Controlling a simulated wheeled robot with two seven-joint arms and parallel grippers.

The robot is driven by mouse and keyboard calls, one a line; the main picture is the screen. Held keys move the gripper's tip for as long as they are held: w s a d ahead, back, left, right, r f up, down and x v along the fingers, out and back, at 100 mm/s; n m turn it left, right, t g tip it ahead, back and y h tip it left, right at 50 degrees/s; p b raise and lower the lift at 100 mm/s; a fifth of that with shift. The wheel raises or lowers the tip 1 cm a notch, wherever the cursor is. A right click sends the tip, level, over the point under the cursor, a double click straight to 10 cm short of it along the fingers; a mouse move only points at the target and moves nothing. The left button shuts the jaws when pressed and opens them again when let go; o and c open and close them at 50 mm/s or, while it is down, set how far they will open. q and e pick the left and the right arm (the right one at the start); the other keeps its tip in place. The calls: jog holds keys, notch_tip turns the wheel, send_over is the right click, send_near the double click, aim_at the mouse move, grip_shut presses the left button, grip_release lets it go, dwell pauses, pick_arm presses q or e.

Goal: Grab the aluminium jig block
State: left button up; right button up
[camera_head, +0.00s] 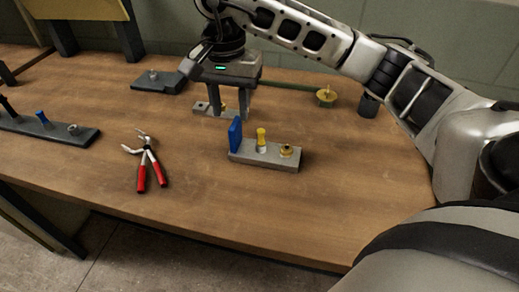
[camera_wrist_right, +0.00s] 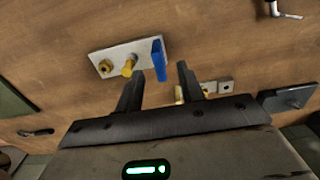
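A light grey aluminium-looking block (camera_head: 272,158) lies on the table in the middle of the head view. It carries an upright blue plate at its left end, a yellow pin and a brass round fitting. It also shows in the right wrist view (camera_wrist_right: 123,48). A smaller grey plate (camera_head: 202,106) with a brass piece lies behind it, partly hidden by my right gripper. My right gripper (camera_head: 228,110) points down, open, its fingers about this smaller plate; whether they touch it I cannot tell. In the wrist view, nothing is clamped between the fingers (camera_wrist_right: 158,82). My left gripper is out of view.
Red-handled pliers (camera_head: 147,160) lie left of the block. A long dark bar (camera_head: 60,132) with several pins lies at the left. A dark plate (camera_head: 150,86) and a brass disc (camera_head: 326,99) lie farther back. The table's front right is clear.

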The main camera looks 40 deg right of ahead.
aim_at(234, 123)
notch_tip(234, 123, down, 2)
jog(key=shift+f, duration=0.15)
jog(key=f, duration=0.3)
jog(key=f+p, duration=0.1)
jog(key=f, duration=0.1)
jog(key=shift+w+d, duration=0.15)
jog(key=shift+d, duration=0.25)
jog(key=shift+c, duration=0.4)
grip_shut()
